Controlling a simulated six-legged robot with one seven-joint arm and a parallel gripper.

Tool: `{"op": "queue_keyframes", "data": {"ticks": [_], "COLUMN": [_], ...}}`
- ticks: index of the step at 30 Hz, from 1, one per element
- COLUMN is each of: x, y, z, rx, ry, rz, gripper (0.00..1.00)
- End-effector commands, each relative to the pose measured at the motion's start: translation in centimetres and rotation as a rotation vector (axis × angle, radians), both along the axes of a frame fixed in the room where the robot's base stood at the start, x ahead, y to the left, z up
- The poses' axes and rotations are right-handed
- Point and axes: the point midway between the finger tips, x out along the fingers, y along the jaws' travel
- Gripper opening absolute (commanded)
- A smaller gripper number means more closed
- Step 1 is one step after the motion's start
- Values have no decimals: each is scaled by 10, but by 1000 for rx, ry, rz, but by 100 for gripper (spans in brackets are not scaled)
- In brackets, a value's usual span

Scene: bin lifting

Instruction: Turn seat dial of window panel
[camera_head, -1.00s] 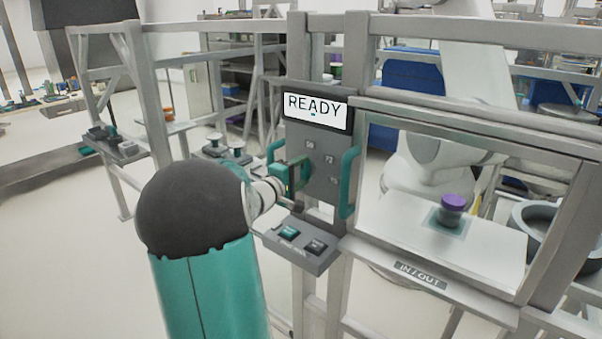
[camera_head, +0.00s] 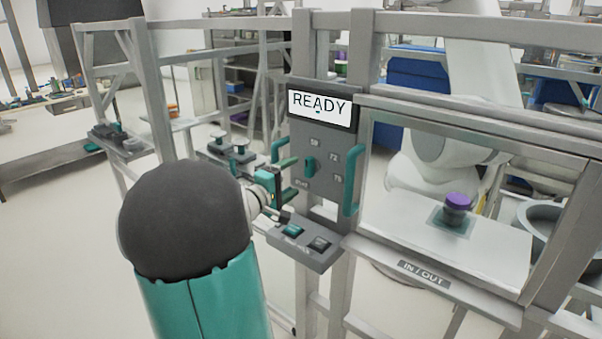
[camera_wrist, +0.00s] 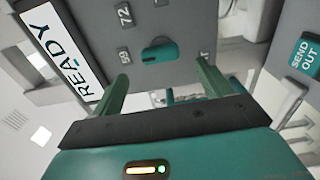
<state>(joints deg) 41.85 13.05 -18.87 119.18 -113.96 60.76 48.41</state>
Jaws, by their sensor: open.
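The seat dial (camera_head: 310,166) is a small teal knob on the grey window panel (camera_head: 325,135), below a screen (camera_head: 319,106) reading READY. Number labels, 59, 72 and 75, stand around it. In the wrist view the dial (camera_wrist: 160,52) shows as a teal bar lying across the picture, ahead of and between the fingers. My gripper (camera_head: 289,182) is open and empty, just left of the dial in the head view and apart from it. In the wrist view its two green fingers (camera_wrist: 162,72) point at the panel, one on each side of the dial.
Teal handles flank the panel, one left (camera_head: 284,150) and one right (camera_head: 352,180), close to my gripper. A button box (camera_head: 307,246) juts out below. A SEND OUT button (camera_wrist: 305,55) shows in the wrist view. A window with an IN/OUT ledge (camera_head: 424,272) lies right.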

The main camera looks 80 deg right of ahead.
Motion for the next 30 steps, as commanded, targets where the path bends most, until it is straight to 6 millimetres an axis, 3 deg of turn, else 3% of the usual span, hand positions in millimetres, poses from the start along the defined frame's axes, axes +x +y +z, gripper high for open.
{"op": "queue_keyframes", "data": {"ticks": [6, 12, 30], "x": [19, 28, 29], "y": [44, 64, 67], "z": [0, 0, 0], "rx": [0, 0, 0], "ry": [-1, 1, 1], "rz": [4, 2, 0], "gripper": [78, 78, 78]}}
